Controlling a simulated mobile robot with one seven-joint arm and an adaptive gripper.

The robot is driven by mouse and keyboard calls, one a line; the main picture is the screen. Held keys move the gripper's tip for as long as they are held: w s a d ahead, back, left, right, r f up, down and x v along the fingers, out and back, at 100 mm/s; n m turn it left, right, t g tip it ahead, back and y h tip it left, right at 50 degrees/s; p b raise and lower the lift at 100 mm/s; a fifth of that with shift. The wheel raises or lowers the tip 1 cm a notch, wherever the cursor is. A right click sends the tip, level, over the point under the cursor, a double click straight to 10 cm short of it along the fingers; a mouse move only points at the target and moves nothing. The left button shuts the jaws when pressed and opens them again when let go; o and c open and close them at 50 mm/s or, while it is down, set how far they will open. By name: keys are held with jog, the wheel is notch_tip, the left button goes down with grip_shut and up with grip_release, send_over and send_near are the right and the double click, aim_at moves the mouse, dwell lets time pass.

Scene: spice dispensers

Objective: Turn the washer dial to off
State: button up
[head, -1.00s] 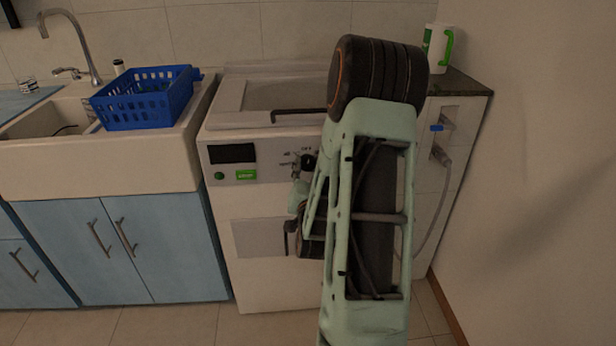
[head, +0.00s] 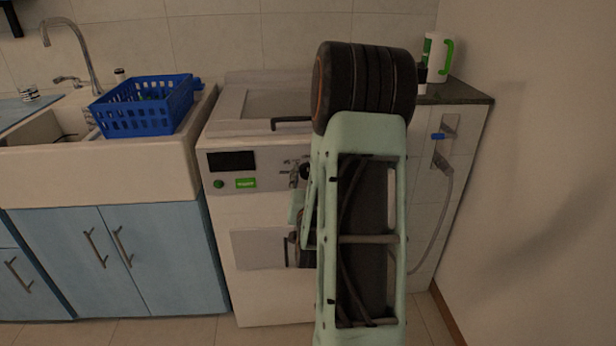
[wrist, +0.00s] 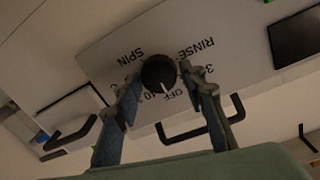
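The washer (head: 262,215) is white, with a control panel facing me. Its dial (wrist: 158,72) is a round black knob in the wrist view, ringed by labels such as SPIN, RINSE and OFF. A pale pointer mark on the knob points down in that view, roughly towards the OFF label (wrist: 178,96), which lies just below right. My gripper (wrist: 162,84) is open, one fingertip on each side of the knob. I cannot tell whether either fingertip touches it. In the head view the gripper (head: 299,188) is at the panel, mostly hidden by my arm, and so is the dial.
Dark handles stick out above and below the panel. A sink with a blue basket (head: 147,110) stands left; a white-and-green mug (head: 436,54) sits on the right counter.

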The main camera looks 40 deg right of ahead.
jog(key=shift+o, duration=1)
jog(key=shift+r, duration=0.1)
notch_tip(320, 180, up, 10)
jog(key=shift+f, duration=0.1)
